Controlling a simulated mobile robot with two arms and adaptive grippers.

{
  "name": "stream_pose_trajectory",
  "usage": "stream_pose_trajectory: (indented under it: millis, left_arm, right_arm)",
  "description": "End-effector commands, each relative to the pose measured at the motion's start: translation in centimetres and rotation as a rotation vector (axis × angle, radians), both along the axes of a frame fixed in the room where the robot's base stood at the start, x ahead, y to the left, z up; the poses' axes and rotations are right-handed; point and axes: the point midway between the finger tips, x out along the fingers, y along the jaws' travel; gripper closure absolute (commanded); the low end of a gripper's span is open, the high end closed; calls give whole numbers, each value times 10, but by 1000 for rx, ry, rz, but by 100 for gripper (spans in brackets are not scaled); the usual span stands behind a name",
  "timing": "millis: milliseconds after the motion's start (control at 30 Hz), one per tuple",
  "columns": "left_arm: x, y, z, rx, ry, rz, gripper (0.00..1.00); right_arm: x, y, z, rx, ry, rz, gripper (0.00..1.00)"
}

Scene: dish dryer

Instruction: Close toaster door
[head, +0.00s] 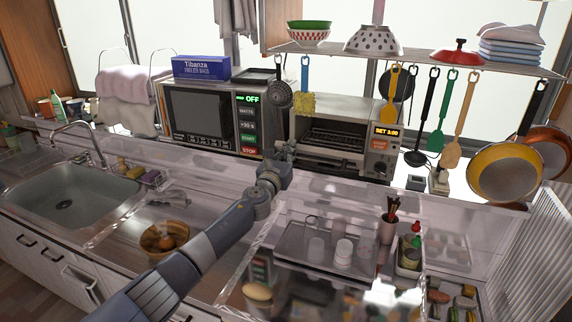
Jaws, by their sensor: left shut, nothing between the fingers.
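The toaster (379,147) stands on the back ledge, right of the microwave. Its rack and dark inside show, and its door (328,158) looks lowered toward me, so it appears open. My left arm reaches up across the counter from the lower left. My left gripper (284,150) is shut and empty, beside the toaster's front left edge and in front of the gap by the microwave. It hides a little of the toaster's left side, and I cannot tell if it touches the door. My right gripper is not seen.
The microwave (197,115) stands close on the left with a blue box (201,67) on top. A yellow sponge (301,104) and utensils hang from the shelf (420,59) above the toaster. A clear tray (300,242) with cups and a utensil holder (387,230) lie in front.

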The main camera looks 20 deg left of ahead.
Motion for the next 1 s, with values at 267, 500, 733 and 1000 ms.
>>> stream_pose_trajectory:
  millis: [267, 500, 733, 1000]
  left_arm:
    - [22, -1, 33, -1, 1, 0, 100]
    - [33, -2, 46, 1, 2, -1, 100]
    - [38, -2, 52, -1, 2, 0, 100]
    - [39, -2, 53, 0, 2, 0, 100]
  right_arm:
    - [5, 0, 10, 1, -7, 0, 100]
    - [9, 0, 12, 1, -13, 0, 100]
    - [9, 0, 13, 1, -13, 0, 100]
    - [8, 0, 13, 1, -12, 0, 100]
